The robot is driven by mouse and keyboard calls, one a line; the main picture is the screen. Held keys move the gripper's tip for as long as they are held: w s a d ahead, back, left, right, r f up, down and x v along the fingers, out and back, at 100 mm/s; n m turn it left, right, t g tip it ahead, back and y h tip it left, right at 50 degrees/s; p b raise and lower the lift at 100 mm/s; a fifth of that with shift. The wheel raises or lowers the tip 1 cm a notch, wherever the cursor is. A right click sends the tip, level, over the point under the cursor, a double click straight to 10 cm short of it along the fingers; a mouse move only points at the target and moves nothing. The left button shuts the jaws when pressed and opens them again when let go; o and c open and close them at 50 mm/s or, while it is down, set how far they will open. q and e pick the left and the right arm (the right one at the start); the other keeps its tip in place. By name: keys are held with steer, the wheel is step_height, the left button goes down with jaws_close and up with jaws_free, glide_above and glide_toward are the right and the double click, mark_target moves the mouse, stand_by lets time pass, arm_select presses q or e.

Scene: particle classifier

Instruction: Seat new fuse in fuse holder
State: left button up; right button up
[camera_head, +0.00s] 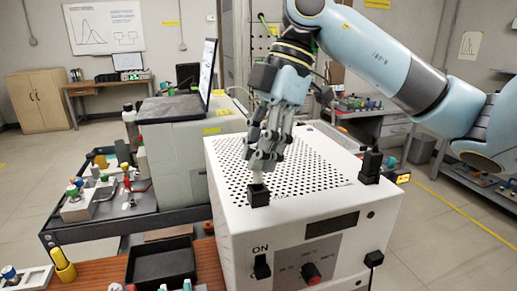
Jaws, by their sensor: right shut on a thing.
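The white instrument box (232,205) with a perforated top stands in the middle. A small black square holder (259,198) sits on its top near the front left edge; I take it for the fuse holder. My right gripper (264,163) points down just above this holder, shut on a small pale piece (257,177), which looks like the fuse. The fuse's lower end is at the holder's opening; I cannot tell how deep it sits. The fingers hide its upper part. My left gripper is not in view.
A black post-like part (371,163) stands on the box's right rear top. A black tray (161,264) lies at front left. A laptop (187,105) and cluttered cart (110,215) stand behind left.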

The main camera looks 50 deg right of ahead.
mark_target(258, 181)
steer(key=shift+f+b, duration=1.3)
steer(key=shift+f, duration=0.5)
steer(key=o, duration=1)
steer(key=v, duration=1.2)
